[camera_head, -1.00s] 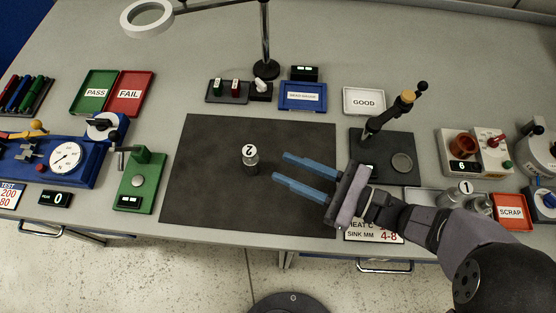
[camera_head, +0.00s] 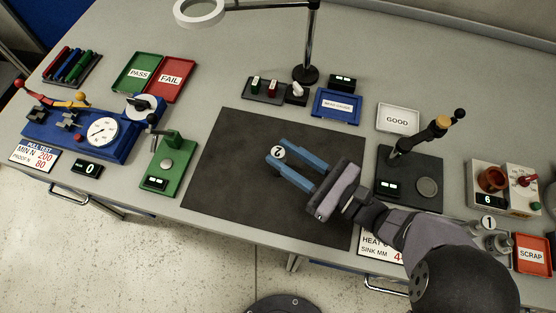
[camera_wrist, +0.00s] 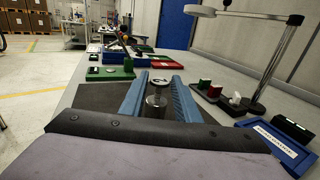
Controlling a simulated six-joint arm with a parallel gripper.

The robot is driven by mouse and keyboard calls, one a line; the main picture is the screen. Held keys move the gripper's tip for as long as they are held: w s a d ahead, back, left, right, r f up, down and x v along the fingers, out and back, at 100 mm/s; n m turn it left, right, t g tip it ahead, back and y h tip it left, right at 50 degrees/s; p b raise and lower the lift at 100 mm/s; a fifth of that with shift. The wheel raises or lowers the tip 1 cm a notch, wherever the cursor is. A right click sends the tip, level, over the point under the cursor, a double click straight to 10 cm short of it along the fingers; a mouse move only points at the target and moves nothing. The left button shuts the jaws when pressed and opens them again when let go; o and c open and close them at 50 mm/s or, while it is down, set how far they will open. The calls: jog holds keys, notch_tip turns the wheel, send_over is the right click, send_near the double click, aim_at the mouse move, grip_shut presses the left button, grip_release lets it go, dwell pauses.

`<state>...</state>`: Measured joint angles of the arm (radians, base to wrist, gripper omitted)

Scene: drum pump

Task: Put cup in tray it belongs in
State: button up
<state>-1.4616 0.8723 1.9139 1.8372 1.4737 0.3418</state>
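A small metal cup with a white lid marked 2 (camera_head: 278,153) stands on the dark mat (camera_head: 235,205). My gripper (camera_head: 276,152) has its two blue fingers on either side of this cup, near the fingertips. The cup also shows between the fingers in the wrist view (camera_wrist: 157,98), with a narrow gap beside it, so the fingers look open. A second cup, marked 1 (camera_head: 488,223), stands at the right by the orange SCRAP tray (camera_head: 531,268). Other trays are white GOOD (camera_head: 398,131), green PASS (camera_head: 128,78), red FAIL (camera_head: 158,92) and a blue one (camera_head: 337,117).
A black gauge stand (camera_head: 408,180) rises right of the mat. A lamp post (camera_head: 308,45) stands behind. A green fixture (camera_head: 168,165) and a blue tester with a dial (camera_head: 90,130) are at left. A control box (camera_head: 505,185) is at right. Most of the mat is clear.

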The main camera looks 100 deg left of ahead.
jog(key=shift+x, duration=1.15)
jog(key=shift+c, duration=0.6)
grip_shut()
jog(key=shift+r, duration=0.1)
notch_tip(320, 180, up, 10)
jog(key=b, duration=0.1)
